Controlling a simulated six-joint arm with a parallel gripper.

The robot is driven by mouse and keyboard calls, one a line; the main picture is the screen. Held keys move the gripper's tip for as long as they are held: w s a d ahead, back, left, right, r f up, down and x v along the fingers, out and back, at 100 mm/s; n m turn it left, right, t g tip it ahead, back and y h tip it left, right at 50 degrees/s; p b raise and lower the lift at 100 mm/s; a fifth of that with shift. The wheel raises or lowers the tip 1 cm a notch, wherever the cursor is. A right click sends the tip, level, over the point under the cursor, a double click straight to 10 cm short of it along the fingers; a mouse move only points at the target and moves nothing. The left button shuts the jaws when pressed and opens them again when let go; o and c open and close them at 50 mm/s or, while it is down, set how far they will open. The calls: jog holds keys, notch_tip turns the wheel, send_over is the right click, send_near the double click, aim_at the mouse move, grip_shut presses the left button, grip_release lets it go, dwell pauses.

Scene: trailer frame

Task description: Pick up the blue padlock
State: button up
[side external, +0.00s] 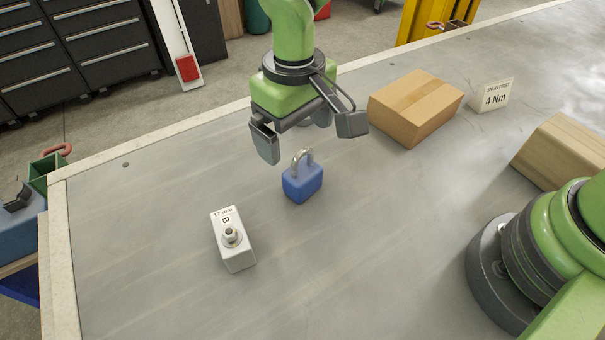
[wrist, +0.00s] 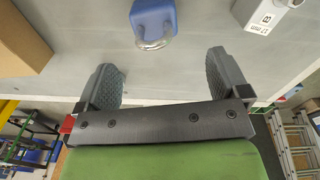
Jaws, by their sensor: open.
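The blue padlock (side external: 302,183) with a silver shackle stands upright on the grey table, near its middle in the side external view. In the wrist view the padlock (wrist: 154,18) is at the top, its shackle towards my gripper and part of its body cut off by the frame edge. My gripper (side external: 308,142) is open and empty, above the table and a little behind the padlock in the side external view. In the wrist view the two fingers of my gripper (wrist: 168,78) are spread wide, with the padlock beyond their tips and not touching them.
A white block with a metal fitting (side external: 232,240) stands left of the padlock. The table (side external: 130,230) is clear around the padlock.

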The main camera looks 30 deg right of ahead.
aim_at(303, 151)
notch_tip(303, 151, down, 2)
jog(key=shift+f, duration=0.1)
jog(key=f, duration=0.4)
jog(key=shift+s+d+f, duration=0.1)
jog(key=shift+s+d, duration=0.2)
jog(key=shift+d, duration=0.1)
jog(key=shift+f, duration=0.55)
jog(key=c, duration=1.3)
